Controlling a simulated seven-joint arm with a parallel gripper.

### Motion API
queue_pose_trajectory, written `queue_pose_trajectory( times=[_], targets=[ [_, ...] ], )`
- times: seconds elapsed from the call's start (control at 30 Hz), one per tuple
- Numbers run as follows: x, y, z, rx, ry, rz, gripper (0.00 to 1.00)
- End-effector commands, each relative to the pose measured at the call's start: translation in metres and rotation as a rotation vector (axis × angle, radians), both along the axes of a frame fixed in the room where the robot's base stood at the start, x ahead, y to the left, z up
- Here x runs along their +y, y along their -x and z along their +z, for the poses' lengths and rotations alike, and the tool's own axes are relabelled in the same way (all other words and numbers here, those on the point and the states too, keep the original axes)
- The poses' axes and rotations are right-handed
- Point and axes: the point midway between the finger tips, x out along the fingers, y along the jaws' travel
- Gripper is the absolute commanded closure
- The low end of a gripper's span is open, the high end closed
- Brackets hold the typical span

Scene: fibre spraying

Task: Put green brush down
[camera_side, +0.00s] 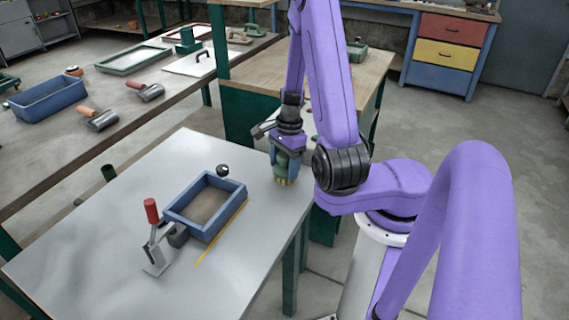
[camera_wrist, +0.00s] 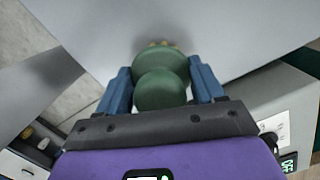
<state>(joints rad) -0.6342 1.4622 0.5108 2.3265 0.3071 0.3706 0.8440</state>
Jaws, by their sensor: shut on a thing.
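My gripper (camera_side: 287,152) is shut on the green brush (camera_side: 284,166), near the right edge of the grey table (camera_side: 150,200). The brush points down, with pale yellowish bristles at its lower end, at or just above the tabletop; I cannot tell whether they touch. In the wrist view the brush's rounded green body (camera_wrist: 160,88) sits between the blue fingers of my gripper (camera_wrist: 160,92). Its bristle tips show only slightly beyond the body.
A blue frame (camera_side: 205,205) lies on the table, with a red-handled toggle clamp (camera_side: 153,235) at its lower left. A yellow strip (camera_side: 222,232) lies along the frame. A small dark knob (camera_side: 222,170) is behind it. The tabletop between frame and brush is clear.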

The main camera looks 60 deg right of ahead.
Motion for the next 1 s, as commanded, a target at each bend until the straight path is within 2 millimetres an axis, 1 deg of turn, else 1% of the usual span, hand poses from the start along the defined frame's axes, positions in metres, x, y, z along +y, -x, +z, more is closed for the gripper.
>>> queue_pose_trajectory(
  times=[0.3, 0.33, 0.4, 0.77, 0.87, 1.0],
  targets=[
    [0.000, 0.000, -0.003, 0.001, -0.003, -0.001, 0.65],
    [0.000, 0.000, -0.003, 0.001, -0.001, -0.001, 0.26],
    [0.000, 0.000, -0.003, 0.001, -0.001, -0.001, 0.07],
    [0.000, 0.000, 0.000, -0.001, 0.000, 0.000, 0.07],
    [-0.001, 0.000, 0.006, -0.002, 0.000, -0.002, 0.07],
    [-0.003, 0.000, 0.022, -0.004, 0.002, -0.002, 0.07]
  ],
)
